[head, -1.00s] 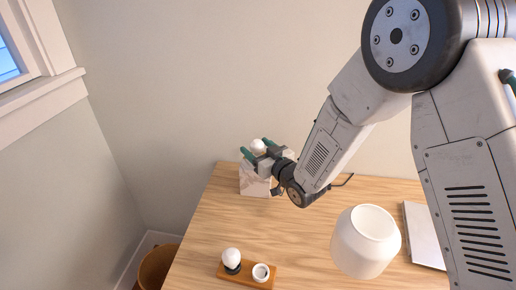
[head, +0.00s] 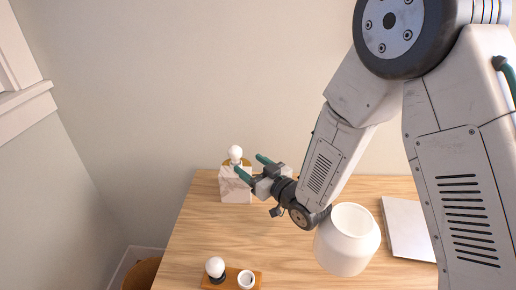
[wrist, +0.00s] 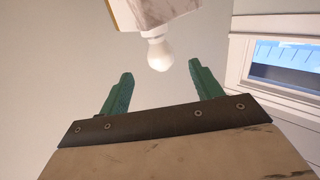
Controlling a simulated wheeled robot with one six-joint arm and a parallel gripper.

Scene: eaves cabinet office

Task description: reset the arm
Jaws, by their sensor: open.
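My gripper (head: 249,164) is open and empty, at the upper middle of the head view. Its green fingers point up and left, just right of a marble block lamp (head: 236,187) with a brass-coloured top. A white bulb (head: 235,152) stands upright on that lamp. In the wrist view the gripper (wrist: 160,69) shows two parted fingers, with the bulb (wrist: 160,54) beyond them and the marble block (wrist: 160,10) at the top edge. The bulb looks clear of both fingers.
A wooden holder (head: 231,282) at the front carries another bulb (head: 215,267) and a small white cup (head: 246,279). A white shade (head: 345,247) stands below my forearm. A closed laptop-like slab (head: 407,228) lies at right. The table (head: 200,235) is bare at left.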

